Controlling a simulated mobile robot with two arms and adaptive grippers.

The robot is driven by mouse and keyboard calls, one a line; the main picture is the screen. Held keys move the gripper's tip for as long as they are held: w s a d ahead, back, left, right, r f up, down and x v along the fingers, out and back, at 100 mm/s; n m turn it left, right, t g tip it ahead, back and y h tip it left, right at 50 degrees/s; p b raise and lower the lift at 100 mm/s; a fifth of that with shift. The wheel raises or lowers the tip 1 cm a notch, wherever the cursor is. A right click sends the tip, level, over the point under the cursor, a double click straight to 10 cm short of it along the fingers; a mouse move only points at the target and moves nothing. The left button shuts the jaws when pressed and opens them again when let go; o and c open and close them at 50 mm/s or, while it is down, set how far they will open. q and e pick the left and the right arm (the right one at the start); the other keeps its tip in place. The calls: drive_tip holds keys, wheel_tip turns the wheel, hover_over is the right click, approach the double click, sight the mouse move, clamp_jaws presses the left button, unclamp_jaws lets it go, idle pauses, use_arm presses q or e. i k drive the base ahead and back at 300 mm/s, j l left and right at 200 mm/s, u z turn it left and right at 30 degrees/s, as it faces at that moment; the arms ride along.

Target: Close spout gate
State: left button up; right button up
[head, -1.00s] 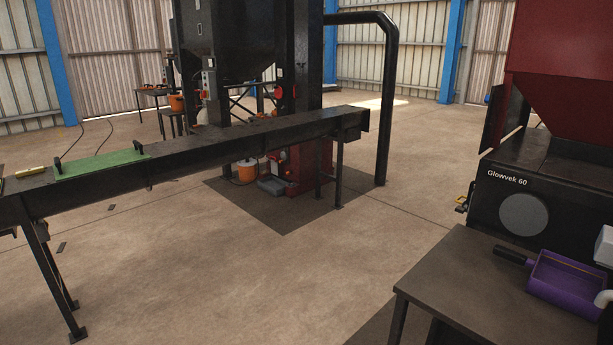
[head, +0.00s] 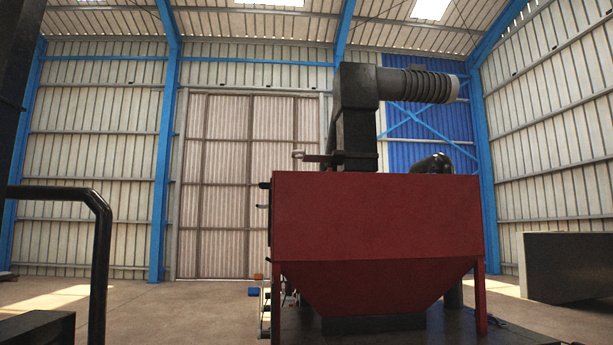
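A large dark red hopper (head: 378,220) stands right of centre in the head view, its lower part tapering down to a dark base. Above and behind it rises a black duct (head: 357,115) that bends right into a ribbed hose (head: 418,85). A small lever-like part (head: 312,157) sticks out to the left of the duct just above the hopper. I cannot make out a spout gate for certain. Neither of my grippers is in view.
A black bent pipe (head: 97,225) stands at the left. A dark grey box-like block (head: 568,267) stands at the far right. Small orange and blue parts (head: 255,291) show left of the hopper's base. Open floor (head: 180,310) lies between pipe and hopper.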

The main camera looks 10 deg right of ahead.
sight(313, 158)
drive_tip(key=i+j+z, duration=0.1)
drive_tip(key=j+z, duration=0.2)
drive_tip(key=j, duration=0.25)
drive_tip(key=i+j+z, duration=0.1)
drive_tip(key=j+z, duration=0.15)
drive_tip(key=j, duration=0.35)
drive_tip(key=j+z, duration=0.15)
drive_tip(key=z, duration=0.2)
drive_tip(key=i+j+z, duration=0.1)
drive_tip(key=z, duration=0.25)
drive_tip(key=j+z, duration=0.35)
drive_tip(key=i+l, duration=0.05)
drive_tip(key=l, duration=0.05)
